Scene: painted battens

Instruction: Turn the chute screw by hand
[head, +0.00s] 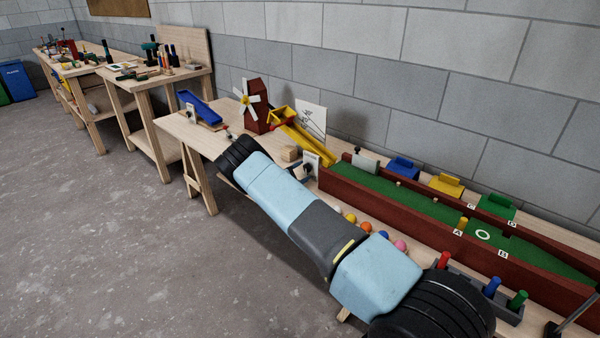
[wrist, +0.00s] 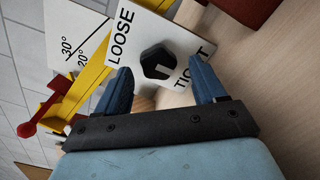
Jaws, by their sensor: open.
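The chute screw is a black knob (wrist: 158,62) on a white plate (wrist: 180,35) marked LOOSE and TIGHT in the wrist view. My gripper (wrist: 159,66) is open and empty, with its two blue fingers pointing at the plate. The knob shows between the fingertips, with a gap on each side; I cannot tell how far beyond them it lies. The yellow chute (wrist: 92,72) runs beside the plate. In the head view the chute (head: 312,143) slopes down toward the green lane, and the white plate (head: 312,158) stands at its lower end. My arm hides most of my gripper there.
A card with angle marks (wrist: 70,32) stands behind the chute. A red windmill (head: 256,108) and a blue ramp (head: 199,106) stand to its left. A red-walled green lane (head: 400,196) lies to the right. Several coloured balls (head: 365,227) lie in front of it.

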